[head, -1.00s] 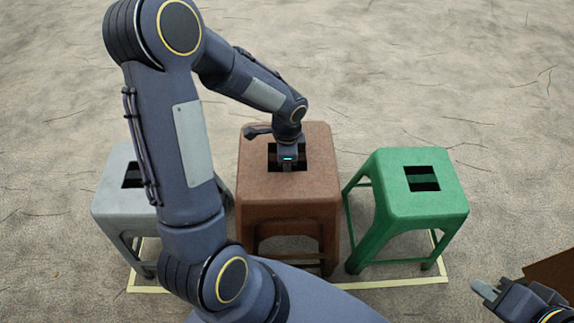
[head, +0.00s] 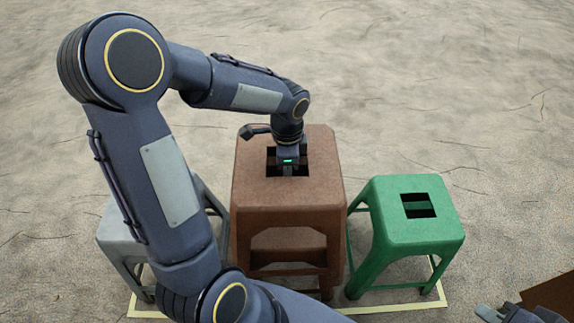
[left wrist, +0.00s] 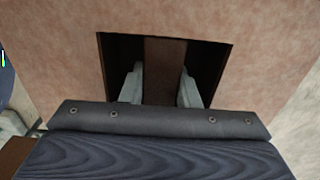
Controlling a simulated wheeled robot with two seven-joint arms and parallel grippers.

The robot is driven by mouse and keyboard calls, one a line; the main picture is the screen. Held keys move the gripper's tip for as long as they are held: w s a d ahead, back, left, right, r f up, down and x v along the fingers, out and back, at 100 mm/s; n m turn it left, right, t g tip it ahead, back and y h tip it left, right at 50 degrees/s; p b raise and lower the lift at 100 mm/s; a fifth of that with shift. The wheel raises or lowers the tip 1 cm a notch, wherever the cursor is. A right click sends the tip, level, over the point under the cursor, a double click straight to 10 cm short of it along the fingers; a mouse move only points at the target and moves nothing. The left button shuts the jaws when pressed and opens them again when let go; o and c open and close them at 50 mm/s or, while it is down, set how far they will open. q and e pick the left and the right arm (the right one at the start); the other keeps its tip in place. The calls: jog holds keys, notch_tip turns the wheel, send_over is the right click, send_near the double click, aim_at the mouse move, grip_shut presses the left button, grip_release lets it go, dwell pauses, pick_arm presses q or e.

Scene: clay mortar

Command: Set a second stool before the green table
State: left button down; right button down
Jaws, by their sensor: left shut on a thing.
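A brown stool (head: 287,195) with a square slot in its seat stands upright in the middle of the head view. My left gripper (head: 287,168) reaches into the slot from above, shut on the brown bar across it. In the left wrist view, its pale fingers (left wrist: 160,88) sit on either side of this bar (left wrist: 165,65). The brown stool appears raised. Brown parts show under its front arch; I cannot tell whether another stool is below. The green table (head: 412,215), stool-shaped, stands to the right. My right gripper (head: 488,313) is mostly cut off at the bottom right.
A grey stool (head: 118,225) stands to the left, partly hidden by my left arm. A pale yellow line (head: 400,308) marks the floor in front. A brown surface (head: 552,296) is at the lower right edge. The floor behind the stools is clear.

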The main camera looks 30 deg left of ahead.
pick_arm(q)
jog(key=shift+r, duration=0.1)
notch_tip(320, 180, up, 24)
jog(key=p, duration=2.1)
jog(key=shift+w+d, duration=0.1)
